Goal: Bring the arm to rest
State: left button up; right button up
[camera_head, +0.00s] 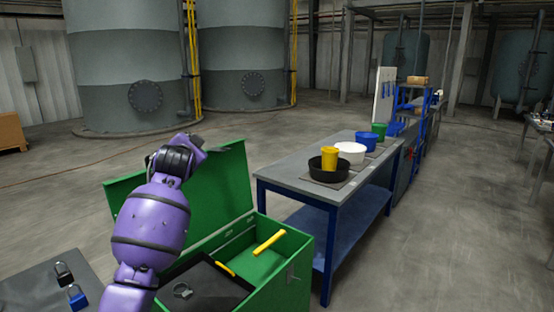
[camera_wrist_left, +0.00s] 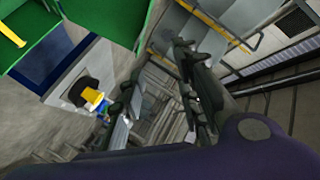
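My left arm (camera_head: 150,220) is purple and reaches up from the bottom left in the head view, bent at a dark joint in front of the open green box lid. Its gripper cannot be made out there. In the left wrist view the two dark fingers of my left gripper (camera_wrist_left: 160,85) stand apart with nothing between them, only distant background. The gripper is up in the air, clear of the things around it. My right arm and right gripper are in neither view.
A green box (camera_head: 290,275) with its lid raised holds yellow-handled items. A table (camera_head: 285,180) with several coloured containers stands to its right. Padlocks (camera_head: 70,285) lie on a grey surface at bottom left.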

pick_arm(q)
jog(key=s+d+f+n+h+p, duration=0.1)
jog(key=s+d+f, duration=0.1)
jog(key=s+f, duration=0.65)
jog(key=s+d+f+n+h, duration=0.15)
jog(key=s+f, duration=0.45)
jog(key=f, duration=0.6)
jog(key=s+d+f+h+p, duration=0.1)
jog(key=s+d+f, duration=0.2)
jog(key=s+f, duration=0.55)
jog(key=s+f+n+g, duration=0.1)
jog(key=s+f, duration=0.6)
jog(key=s, duration=0.7)
jog(key=s+f+n+g+p, duration=0.1)
jog(key=s+f+g, duration=0.2)
jog(key=s+f, duration=0.5)
jog(key=s+a+f+n+g, duration=0.1)
jog(key=s+f, duration=0.6)
jog(key=s, duration=1.3)
jog(key=shift+f+n+g+p, duration=0.4)
jog(key=shift+n+g, duration=0.15)
jog(key=shift+g, duration=0.35)
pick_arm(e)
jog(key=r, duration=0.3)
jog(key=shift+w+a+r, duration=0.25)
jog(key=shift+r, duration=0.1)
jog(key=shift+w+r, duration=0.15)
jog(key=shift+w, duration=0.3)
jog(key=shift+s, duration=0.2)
